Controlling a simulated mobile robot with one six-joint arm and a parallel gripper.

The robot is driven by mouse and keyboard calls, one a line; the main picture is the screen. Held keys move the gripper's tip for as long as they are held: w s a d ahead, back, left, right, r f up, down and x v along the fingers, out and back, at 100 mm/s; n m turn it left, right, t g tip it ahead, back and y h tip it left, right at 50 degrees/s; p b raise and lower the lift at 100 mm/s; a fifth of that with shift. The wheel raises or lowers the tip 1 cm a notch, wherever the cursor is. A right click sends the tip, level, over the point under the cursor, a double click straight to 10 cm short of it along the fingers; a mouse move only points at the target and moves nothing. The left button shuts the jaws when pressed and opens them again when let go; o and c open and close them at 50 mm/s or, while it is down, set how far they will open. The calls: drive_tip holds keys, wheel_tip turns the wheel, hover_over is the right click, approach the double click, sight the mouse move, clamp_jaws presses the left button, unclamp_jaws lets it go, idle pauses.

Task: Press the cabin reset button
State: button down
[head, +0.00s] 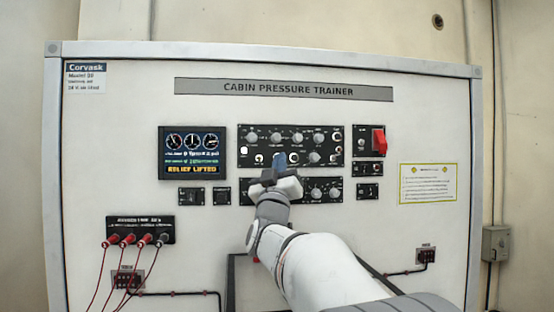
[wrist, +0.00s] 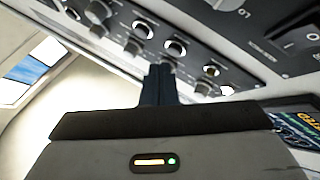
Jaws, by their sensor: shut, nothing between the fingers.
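My gripper (head: 279,161) is shut and empty, in front of the lower edge of the upper control panel (head: 267,146). In the wrist view the closed fingers (wrist: 159,72) point at that panel (wrist: 228,58), close to its knobs and round bright-faced controls. I cannot tell whether the tips touch it. Round bright controls show on either side of the fingers in the head view. The labels are too small to read, so I cannot tell which control is the cabin reset button. The fingers hide part of the panel. The screen (head: 192,153) reads "RELIEF LIFTED".
A red guarded switch (head: 378,140) is at the right. Another knob panel (head: 328,190) lies below, partly behind my gripper. Red plugs with hanging cables (head: 128,238) are at the lower left. A yellow-edged notice (head: 428,183) is at the far right.

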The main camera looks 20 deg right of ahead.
drive_tip(key=shift+w, duration=0.1)
idle(0.3)
drive_tip(key=shift+w+d+b, duration=0.15)
drive_tip(key=shift+w+b, duration=0.15)
drive_tip(key=shift+w+d, duration=0.1)
drive_tip(key=shift+w, duration=0.35)
idle(0.7)
drive_tip(key=shift+s, duration=0.1)
drive_tip(key=shift+s+a+b, duration=0.2)
drive_tip(key=shift+s+b, duration=0.5)
drive_tip(key=shift+b, duration=0.2)
drive_tip(key=shift+f, duration=0.1)
